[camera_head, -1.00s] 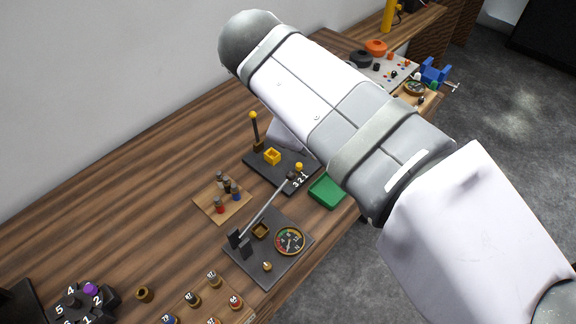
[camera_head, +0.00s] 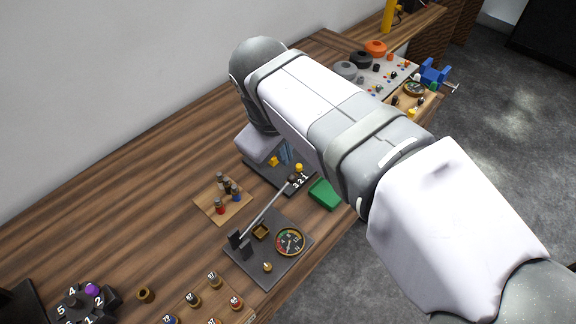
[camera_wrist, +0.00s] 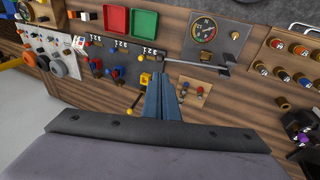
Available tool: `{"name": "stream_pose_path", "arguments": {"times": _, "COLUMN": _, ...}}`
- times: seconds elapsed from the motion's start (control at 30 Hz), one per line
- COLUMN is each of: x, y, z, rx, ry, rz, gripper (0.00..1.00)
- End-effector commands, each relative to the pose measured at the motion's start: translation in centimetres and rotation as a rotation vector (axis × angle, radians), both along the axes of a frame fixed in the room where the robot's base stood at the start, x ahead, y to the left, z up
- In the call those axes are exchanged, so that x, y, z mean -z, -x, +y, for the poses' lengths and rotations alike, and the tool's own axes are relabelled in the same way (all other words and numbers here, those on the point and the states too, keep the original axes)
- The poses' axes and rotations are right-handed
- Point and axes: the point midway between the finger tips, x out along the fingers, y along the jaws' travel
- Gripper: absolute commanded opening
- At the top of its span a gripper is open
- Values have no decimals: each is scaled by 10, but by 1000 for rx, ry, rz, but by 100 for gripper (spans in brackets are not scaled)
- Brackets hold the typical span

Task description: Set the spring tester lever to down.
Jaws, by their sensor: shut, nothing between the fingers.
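A dark plate (camera_head: 262,268) with a round dial gauge (camera_head: 290,241) carries a long grey lever (camera_head: 266,207), which I take for the spring tester lever. It runs from a black bracket on the plate to a dark end by the "3 2 1" plate. In the wrist view the lever (camera_wrist: 198,66) lies beside the gauge (camera_wrist: 203,30). My gripper (camera_head: 286,154) is over the "3 2 1" plate; its blue-grey fingers (camera_wrist: 164,82) are together and empty. In the wrist view they overlap the lever's dark end; contact cannot be told.
The "3 2 1" plate (camera_head: 262,177) bears yellow parts, partly hidden by my gripper. A small board of pegs (camera_head: 213,208) lies left of it. A green tray (camera_head: 325,193) stands at the table's front edge. Bare wood lies at the left (camera_head: 120,200).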

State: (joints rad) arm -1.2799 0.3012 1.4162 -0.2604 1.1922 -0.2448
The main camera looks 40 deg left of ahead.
Motion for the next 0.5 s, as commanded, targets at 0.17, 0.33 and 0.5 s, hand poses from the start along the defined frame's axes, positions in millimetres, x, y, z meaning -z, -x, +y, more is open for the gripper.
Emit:
{"name": "stream_pose_path", "arguments": {"times": 0.17, "x": 31, "y": -10, "z": 4, "rx": 0, "ry": 5, "rz": 2, "gripper": 0}}
{"name": "stream_pose_path", "arguments": {"times": 0.33, "x": 57, "y": -19, "z": 9, "rx": -1, "ry": 5, "rz": 1, "gripper": 0}}
{"name": "stream_pose_path", "arguments": {"times": 0.5, "x": 75, "y": -24, "z": 12, "rx": -1, "ry": 3, "rz": 1, "gripper": 0}}
